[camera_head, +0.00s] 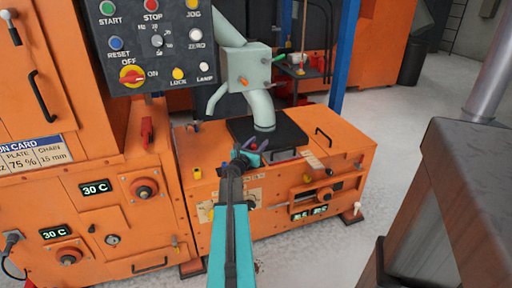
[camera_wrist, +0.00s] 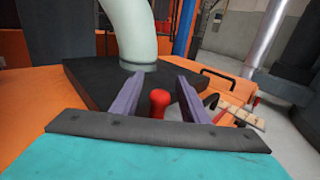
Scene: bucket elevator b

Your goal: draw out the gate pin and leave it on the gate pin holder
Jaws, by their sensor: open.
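A red rounded knob (camera_wrist: 158,102), which looks like the head of the gate pin, stands between my gripper's fingers in the wrist view, with a gap on both sides. In the head view a small red spot (camera_head: 253,147) shows at the gripper tip. My gripper (camera_wrist: 158,80) has two purple fingers, spread apart and apparently empty. In the head view my gripper (camera_head: 250,152) is over the low orange cabinet, at the front edge of the black plate. The pin's shaft is hidden. I cannot make out for certain which part is the gate pin holder.
A pale green spout (camera_head: 262,108) comes down onto the black plate (camera_head: 285,136). The low orange cabinet (camera_head: 345,145) carries a black handle (camera_head: 323,137) and a pale tag (camera_head: 314,161). A control panel (camera_head: 155,45) stands at left; a grey-topped block (camera_head: 470,160) is at right.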

